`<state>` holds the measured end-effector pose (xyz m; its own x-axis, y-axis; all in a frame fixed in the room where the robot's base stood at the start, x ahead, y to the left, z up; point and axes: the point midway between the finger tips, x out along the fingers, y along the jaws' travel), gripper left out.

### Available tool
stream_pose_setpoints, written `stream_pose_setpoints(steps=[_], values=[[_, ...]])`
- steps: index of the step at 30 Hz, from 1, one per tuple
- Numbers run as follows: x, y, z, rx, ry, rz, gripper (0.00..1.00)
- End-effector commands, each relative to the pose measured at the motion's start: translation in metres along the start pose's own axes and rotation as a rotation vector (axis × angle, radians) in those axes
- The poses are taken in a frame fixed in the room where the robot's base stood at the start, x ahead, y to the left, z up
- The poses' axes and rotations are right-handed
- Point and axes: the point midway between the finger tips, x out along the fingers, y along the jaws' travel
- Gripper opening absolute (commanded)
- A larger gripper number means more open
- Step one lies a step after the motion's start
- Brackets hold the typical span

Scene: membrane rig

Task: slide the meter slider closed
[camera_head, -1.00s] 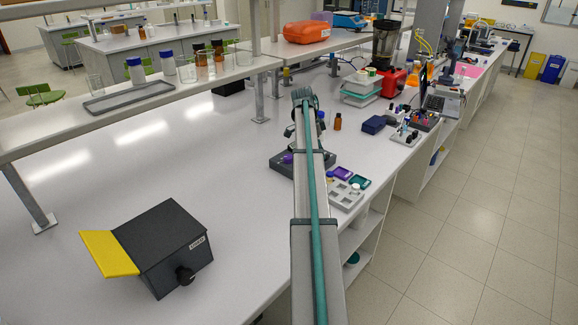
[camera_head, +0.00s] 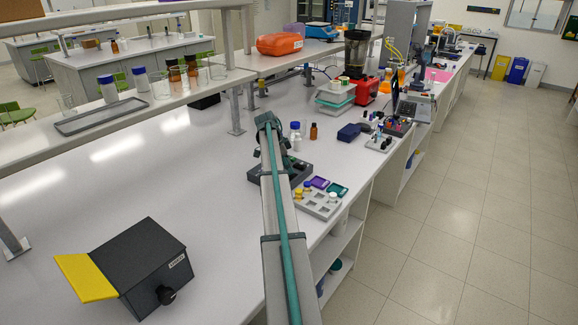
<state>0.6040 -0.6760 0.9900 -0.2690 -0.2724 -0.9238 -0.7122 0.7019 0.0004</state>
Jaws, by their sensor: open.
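My gripper (camera_head: 257,150) is a small dark shape below the far end of my grey and teal arm. It is above or beside a dark base (camera_head: 295,172) on the bench, and the arm hides part of both. Its fingers are too small to see clearly, and I see nothing held. I cannot make out contact with anything. No meter slider can be told for certain. A dark box (camera_head: 150,262) with a black knob, a small label and a yellow flap stands at the lower left, well apart from the gripper.
A grey tray (camera_head: 317,207) with purple and teal pieces is right of the arm, near the bench edge. A raised shelf (camera_head: 190,98) runs along the back. The bench's left middle is clear.

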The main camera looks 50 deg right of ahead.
Motion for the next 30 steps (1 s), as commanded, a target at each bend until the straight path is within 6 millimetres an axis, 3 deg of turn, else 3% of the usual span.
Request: stream_pose_setpoints(steps=[12,21,30], values=[[0.0089,0.0000,0.0003,0.000,0.000,-0.001,0.49],[0.0088,0.0000,0.0003,0.000,0.000,-0.001,0.00],[0.0087,0.0005,0.0008,0.000,0.000,-0.001,0.00]])
